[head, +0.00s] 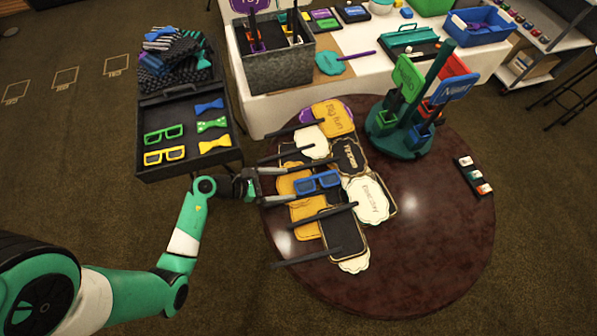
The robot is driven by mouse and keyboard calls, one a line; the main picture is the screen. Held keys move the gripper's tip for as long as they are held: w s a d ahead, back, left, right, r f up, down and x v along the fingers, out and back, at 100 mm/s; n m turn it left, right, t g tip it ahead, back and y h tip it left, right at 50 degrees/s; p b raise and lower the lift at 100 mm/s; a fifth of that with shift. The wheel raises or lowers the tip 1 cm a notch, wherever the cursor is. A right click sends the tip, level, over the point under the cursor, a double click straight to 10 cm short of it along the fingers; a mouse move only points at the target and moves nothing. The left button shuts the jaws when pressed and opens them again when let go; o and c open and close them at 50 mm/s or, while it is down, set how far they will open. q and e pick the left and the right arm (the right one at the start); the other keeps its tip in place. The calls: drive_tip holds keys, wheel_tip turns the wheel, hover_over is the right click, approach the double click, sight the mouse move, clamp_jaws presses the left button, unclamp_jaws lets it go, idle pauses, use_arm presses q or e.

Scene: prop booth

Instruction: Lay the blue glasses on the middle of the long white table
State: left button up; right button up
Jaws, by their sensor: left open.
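The blue glasses (318,182) lie on top of a pile of paddle signs on the dark round table (420,265). My left gripper (280,185) is open, just left of the glasses, with its fingers pointing at them over the table's left edge. Nothing shows between its fingers, and I cannot tell its height above the signs. The long white table (262,116) stands at the back, partly covered by props. My right gripper is out of view.
Paddle signs (368,200) with dark handles crowd the round table's left half. A green stand (400,145) holds signs at its back. A black drawer (190,160) holds green and yellow glasses and bow ties. A metal bin (278,70) and blue crate (480,27) occupy the white table.

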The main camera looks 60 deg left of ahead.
use_arm(q)
drive_tip(key=shift+s+a+r, duration=0.15)
drive_tip(key=shift+s+r, duration=0.15)
drive_tip(key=shift+s, duration=0.25)
